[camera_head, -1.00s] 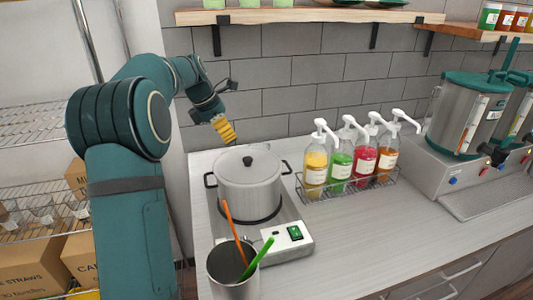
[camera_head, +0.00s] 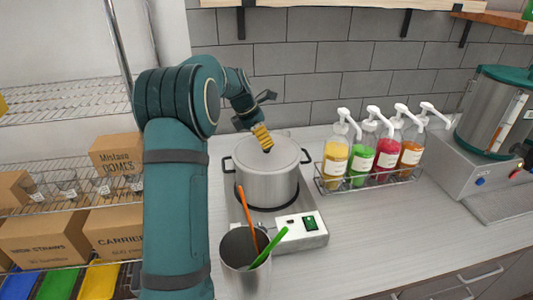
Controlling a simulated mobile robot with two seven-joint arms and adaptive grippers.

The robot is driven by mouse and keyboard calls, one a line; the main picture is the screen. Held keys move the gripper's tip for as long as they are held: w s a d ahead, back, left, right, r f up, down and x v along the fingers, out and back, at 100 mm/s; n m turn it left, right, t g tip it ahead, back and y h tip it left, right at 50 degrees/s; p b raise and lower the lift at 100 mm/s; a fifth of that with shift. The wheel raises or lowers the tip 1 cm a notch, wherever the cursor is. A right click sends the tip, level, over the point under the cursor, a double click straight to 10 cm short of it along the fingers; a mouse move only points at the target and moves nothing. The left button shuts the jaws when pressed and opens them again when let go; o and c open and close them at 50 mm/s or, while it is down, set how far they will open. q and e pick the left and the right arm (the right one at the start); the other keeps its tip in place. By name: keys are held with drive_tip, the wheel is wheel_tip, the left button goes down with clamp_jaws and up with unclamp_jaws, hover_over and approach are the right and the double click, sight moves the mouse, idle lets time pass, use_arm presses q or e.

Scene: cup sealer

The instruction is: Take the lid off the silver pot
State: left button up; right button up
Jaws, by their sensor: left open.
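The silver pot (camera_head: 267,187) stands on a hot plate on the counter, with a dark handle on each side. Its flat silver lid (camera_head: 290,153) is on it. The lid's black knob shows only in part behind the yellow finger pad of my left gripper (camera_head: 265,122). My left gripper reaches in over the lid's far side. Its yellow-padded finger is at the knob and its dark finger stands apart above; I cannot tell whether the pad touches the knob. My right gripper is out of view.
A metal cup (camera_head: 238,262) with an orange and a green stick stands in front of the hot plate (camera_head: 312,240). Several pump bottles (camera_head: 361,160) in a wire rack are right of the pot. A steel dispenser (camera_head: 493,115) stands farther right. The front right counter is clear.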

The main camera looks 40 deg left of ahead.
sight(267, 150)
use_arm(q)
drive_tip(key=x, duration=0.4)
drive_tip(key=shift+w+a+f, duration=0.1)
drive_tip(key=shift+w+f, duration=0.05)
clamp_jaws()
